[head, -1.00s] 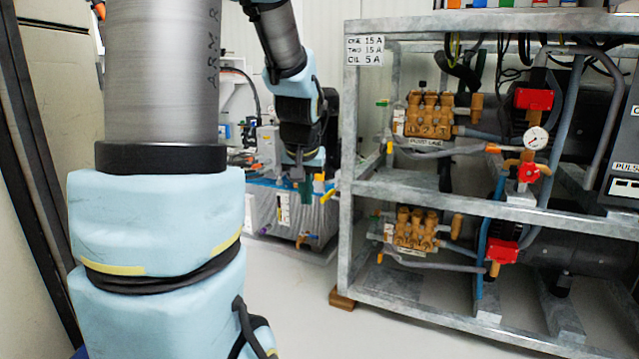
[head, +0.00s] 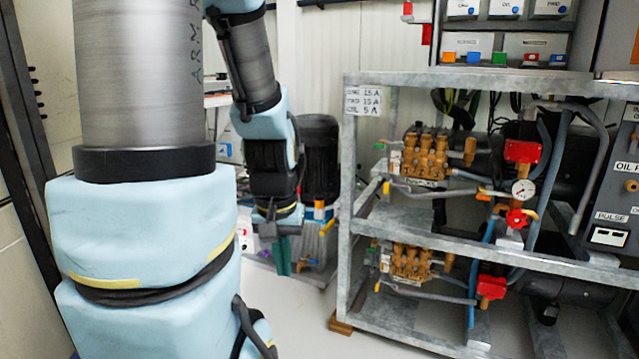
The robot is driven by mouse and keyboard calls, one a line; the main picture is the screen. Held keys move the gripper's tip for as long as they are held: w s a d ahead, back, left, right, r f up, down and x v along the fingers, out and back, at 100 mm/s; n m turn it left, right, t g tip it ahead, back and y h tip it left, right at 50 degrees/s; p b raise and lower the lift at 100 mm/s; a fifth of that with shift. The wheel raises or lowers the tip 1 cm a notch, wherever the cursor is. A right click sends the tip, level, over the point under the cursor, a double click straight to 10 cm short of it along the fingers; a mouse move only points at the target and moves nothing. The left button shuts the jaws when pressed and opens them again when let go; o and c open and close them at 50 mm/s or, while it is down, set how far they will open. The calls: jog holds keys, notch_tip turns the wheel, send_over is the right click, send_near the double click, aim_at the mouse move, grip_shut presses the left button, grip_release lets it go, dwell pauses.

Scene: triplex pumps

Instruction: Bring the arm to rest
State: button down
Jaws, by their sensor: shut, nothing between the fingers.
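My arm, with light blue padded covers and grey tubes, fills the left of the head view and bends down toward the middle. My gripper (head: 281,258) hangs at its end, left of the metal rack and apart from it in the picture. Its greenish fingers point down, shut, with nothing seen between them. The fingertips are small and dark in this view.
A galvanised rack (head: 430,226) on the right carries an upper brass pump (head: 425,155) and a lower brass pump (head: 411,262), with red valves, hoses and a gauge (head: 523,190). A dark motor (head: 319,160) stands behind my gripper. Pale floor (head: 300,320) is clear in front.

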notch_tip(320, 180, up, 23)
jog(key=p, duration=2)
jog(key=shift+f, duration=0.15)
